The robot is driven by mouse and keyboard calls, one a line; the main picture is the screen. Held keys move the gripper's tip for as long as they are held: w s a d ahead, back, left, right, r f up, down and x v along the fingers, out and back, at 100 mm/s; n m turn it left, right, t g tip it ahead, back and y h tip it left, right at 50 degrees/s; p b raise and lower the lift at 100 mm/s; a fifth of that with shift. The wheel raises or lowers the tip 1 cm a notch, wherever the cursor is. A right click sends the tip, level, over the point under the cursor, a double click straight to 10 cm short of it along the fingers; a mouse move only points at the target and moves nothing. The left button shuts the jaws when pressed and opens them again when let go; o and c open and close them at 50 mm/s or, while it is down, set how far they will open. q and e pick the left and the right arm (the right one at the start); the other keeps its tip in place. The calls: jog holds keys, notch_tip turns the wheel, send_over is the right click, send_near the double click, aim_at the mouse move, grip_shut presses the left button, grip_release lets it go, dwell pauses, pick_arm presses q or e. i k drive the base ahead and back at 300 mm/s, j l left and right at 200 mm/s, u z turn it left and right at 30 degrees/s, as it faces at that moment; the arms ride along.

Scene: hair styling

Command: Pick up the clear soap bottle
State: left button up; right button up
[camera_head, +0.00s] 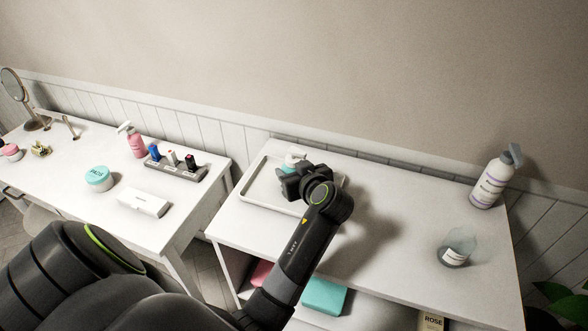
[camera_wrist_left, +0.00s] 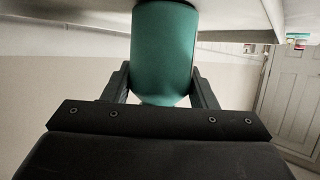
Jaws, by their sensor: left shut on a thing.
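My left gripper (camera_head: 292,180) is over the white tray (camera_head: 256,190) on the near table, with its fingers hidden behind the wrist in the head view. In the left wrist view it is shut on a teal, smooth, rounded bottle (camera_wrist_left: 163,50), one finger on each side. In the head view only a white and teal top part of this bottle (camera_head: 291,158) shows behind the gripper. I cannot tell whether it touches the tray. The teal body looks like the soap bottle, perhaps see-through with coloured soap. My right gripper is not in view.
Teal (camera_head: 323,295) and pink folded things lie on the shelf below. A pink spray bottle (camera_head: 136,143) and a jar (camera_head: 99,179) stand on the left table.

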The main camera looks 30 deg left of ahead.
aim_at(459, 244)
jog(key=k+l, duration=0.15)
jog(key=l, duration=0.25)
jog(key=k+l, duration=0.15)
jog(key=l, duration=0.25)
jog(key=k+l+u, duration=0.1)
jog(key=l, duration=0.3)
jog(key=k, duration=0.1)
